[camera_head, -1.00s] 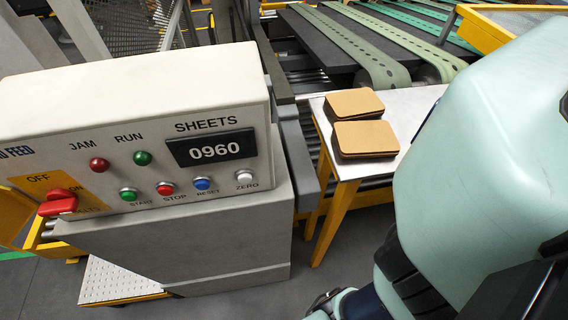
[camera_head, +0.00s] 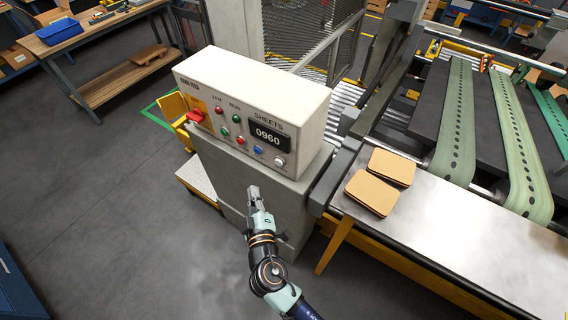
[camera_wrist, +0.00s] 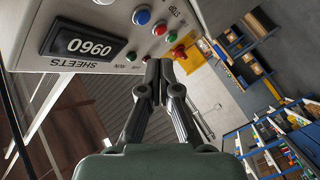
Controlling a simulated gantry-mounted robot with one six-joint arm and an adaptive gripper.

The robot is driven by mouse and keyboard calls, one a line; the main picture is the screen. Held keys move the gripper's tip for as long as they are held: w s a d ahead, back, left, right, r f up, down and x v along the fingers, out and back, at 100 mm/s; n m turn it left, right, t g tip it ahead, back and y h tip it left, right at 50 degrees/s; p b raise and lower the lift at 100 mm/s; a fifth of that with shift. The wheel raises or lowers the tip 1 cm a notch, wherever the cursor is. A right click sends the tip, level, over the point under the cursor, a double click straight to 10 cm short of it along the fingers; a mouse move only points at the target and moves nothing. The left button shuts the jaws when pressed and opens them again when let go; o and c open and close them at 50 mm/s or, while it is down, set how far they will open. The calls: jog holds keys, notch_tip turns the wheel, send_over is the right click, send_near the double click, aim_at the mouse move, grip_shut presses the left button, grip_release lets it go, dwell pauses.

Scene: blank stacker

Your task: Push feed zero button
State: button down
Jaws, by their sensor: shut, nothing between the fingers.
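The control box (camera_head: 253,87) is off-white, with a SHEETS display (camera_head: 269,135) reading 0960. The white ZERO button (camera_head: 280,161) sits below the display at the right end of the button row. In the wrist view the panel is inverted, and the white button (camera_wrist: 103,2) is cut by the top edge. My gripper (camera_head: 252,190) is shut and empty, in front of the cabinet and lower left of the ZERO button in the head view. Its fingertips (camera_wrist: 159,66) appear apart from the button in the wrist view.
The blue RESET button (camera_head: 258,150) is just left of ZERO. A red OFF/ON switch (camera_head: 195,116) is at the panel's left end. A metal table (camera_head: 440,217) with stacked brown sheets (camera_head: 371,193) stands to the right. Open grey floor (camera_head: 120,200) lies to the left.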

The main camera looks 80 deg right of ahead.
aim_at(279, 162)
jog(key=s+d+p, duration=0.2)
jog(key=s+d, duration=0.1)
jog(key=d, duration=0.5)
jog(key=shift+d+p, duration=0.15)
jog(key=shift+p, duration=0.2)
dwell(1.3)
jog(key=shift+s+d, duration=0.1)
jog(key=shift+d, duration=0.25)
jog(key=shift+s+d, duration=0.2)
jog(key=shift+d, duration=0.3)
dwell(0.6)
jog(key=shift+w+a+b, duration=0.3)
jog(key=shift+a+b, duration=0.05)
jog(key=shift+a, duration=0.5)
